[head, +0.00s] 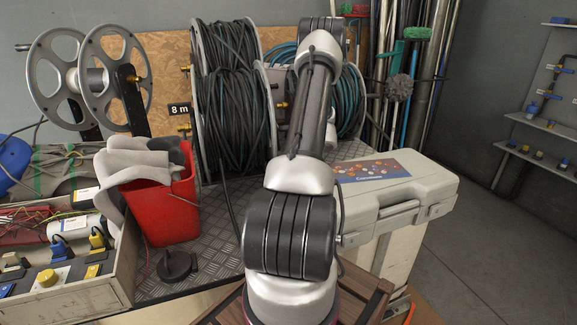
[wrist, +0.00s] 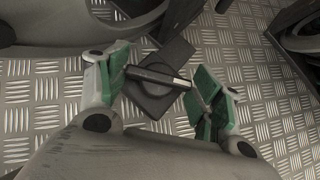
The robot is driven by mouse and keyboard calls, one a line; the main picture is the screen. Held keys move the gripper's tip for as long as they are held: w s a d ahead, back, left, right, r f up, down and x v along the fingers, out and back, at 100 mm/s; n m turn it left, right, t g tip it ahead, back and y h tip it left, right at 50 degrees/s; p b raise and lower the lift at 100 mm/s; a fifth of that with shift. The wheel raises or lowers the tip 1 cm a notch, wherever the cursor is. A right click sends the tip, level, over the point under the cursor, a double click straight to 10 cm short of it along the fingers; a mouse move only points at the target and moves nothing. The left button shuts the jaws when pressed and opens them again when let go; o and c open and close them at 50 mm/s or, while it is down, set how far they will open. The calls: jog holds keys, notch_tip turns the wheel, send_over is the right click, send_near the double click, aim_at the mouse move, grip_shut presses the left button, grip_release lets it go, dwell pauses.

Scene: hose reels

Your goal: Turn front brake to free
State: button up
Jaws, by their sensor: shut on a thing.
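In the wrist view, a black brake knob (wrist: 152,96) sits on a dark square base plate on the diamond-plate bench top. A black bar handle (wrist: 160,77) with a pale line near its right end crosses the knob. My gripper (wrist: 161,83) has green pads at both ends of this bar and is shut on it. The bar lies nearly level in the picture. No lettering around the knob is readable. In the head view, my arm hides the gripper and this knob. Another black round knob (head: 178,266) stands on the bench left of my arm.
A red bucket (head: 163,205) with grey cloths stands left of my arm. A cable reel (head: 232,100) and an empty reel (head: 112,75) stand behind it. A grey case (head: 400,192) lies to the right. In the wrist view, dark brackets stand at the upper right.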

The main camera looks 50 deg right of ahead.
jog(key=n+y, duration=0.1)
jog(key=n, duration=0.1)
jog(key=n+y, duration=0.2)
jog(key=n+g+y, duration=0.1)
jog(key=n, duration=0.1)
jog(key=shift+w+d+y, duration=0.1)
jog(key=shift+d+y, duration=0.2)
jog(key=shift+y, duration=0.1)
jog(key=n+g+y, duration=0.1)
jog(key=n, duration=0.2)
jog(key=n+g+y, duration=0.2)
jog(key=n, duration=0.1)
jog(key=shift+w+d+n, duration=0.15)
jog(key=shift+w+n, duration=0.05)
jog(key=shift+n, duration=0.1)
jog(key=shift+g+y, duration=0.3)
jog(key=shift+g, duration=0.1)
jog(key=o, duration=0.7)
jog(key=shift+o, duration=0.2)
jog(key=v, duration=1.2)
jog(key=shift+s, duration=0.15)
